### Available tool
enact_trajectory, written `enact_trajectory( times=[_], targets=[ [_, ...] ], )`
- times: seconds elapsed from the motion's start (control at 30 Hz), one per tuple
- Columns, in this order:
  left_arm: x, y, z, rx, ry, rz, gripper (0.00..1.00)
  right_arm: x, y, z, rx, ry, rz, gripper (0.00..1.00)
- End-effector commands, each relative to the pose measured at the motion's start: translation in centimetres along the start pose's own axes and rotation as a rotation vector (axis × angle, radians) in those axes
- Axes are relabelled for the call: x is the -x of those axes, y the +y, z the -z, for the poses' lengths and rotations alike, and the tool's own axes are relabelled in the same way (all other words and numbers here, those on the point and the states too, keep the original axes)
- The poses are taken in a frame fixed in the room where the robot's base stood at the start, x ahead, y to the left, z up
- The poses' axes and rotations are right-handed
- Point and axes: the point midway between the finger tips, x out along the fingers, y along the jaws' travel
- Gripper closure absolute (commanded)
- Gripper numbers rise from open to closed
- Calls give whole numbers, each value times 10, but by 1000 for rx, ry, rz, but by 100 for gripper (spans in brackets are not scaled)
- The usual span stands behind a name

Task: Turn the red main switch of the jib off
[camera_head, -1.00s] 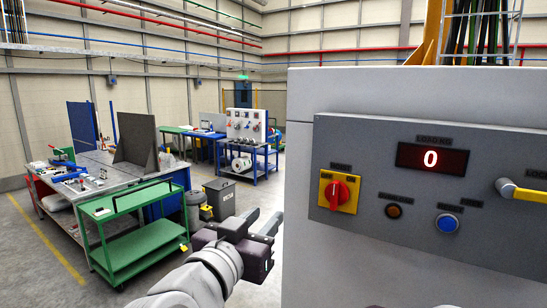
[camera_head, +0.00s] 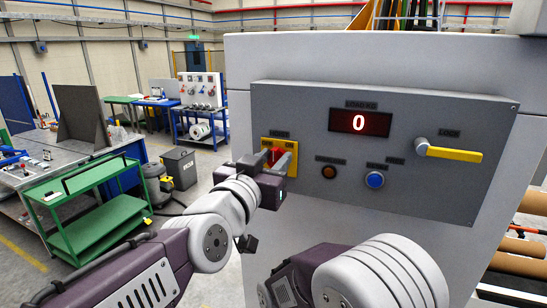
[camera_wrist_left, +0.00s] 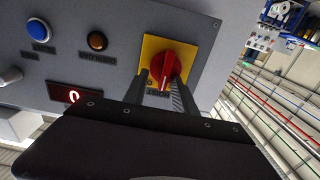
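The red main switch (camera_head: 273,156) is a rotary knob on a yellow plate (camera_head: 266,143), at the left end of the grey control panel (camera_head: 450,110). My left gripper (camera_head: 270,161) is at the switch, with its fingers partly covering it. In the left wrist view the red knob (camera_wrist_left: 173,66) shows clearly, and the two dark fingers (camera_wrist_left: 162,86) stand apart, one on each side of its lower part. The gripper looks open; contact with the knob cannot be made out. My right gripper is not in view.
The panel also carries a display (camera_head: 360,122) reading 0, an orange button (camera_head: 329,171), a blue button (camera_head: 375,179) and a yellow-handled lever (camera_head: 450,153). A green trolley (camera_head: 88,205) and a dark bin (camera_head: 179,167) stand to the left.

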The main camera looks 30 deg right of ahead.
Motion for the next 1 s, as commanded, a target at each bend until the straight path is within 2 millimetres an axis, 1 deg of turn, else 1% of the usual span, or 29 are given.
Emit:
enact_trajectory(
  times=[0.2, 0.27, 0.3, 0.33, 0.73, 0.87, 1.0],
  targets=[
    [-1, 0, 0, 0, 0, 0, 67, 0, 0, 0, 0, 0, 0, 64],
    [-1, 0, 0, 0, 0, 0, 84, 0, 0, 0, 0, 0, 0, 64],
    [-1, 0, 0, 0, 0, 0, 95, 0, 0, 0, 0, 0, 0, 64],
    [0, 0, 0, 0, 0, 0, 100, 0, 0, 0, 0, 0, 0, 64],
    [0, 0, -1, 29, 0, 0, 100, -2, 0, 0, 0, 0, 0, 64],
    [0, -1, -2, 86, 0, 0, 100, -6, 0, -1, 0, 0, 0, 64],
    [0, -3, -3, 187, 1, 0, 100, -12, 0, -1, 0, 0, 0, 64]
  ],
)
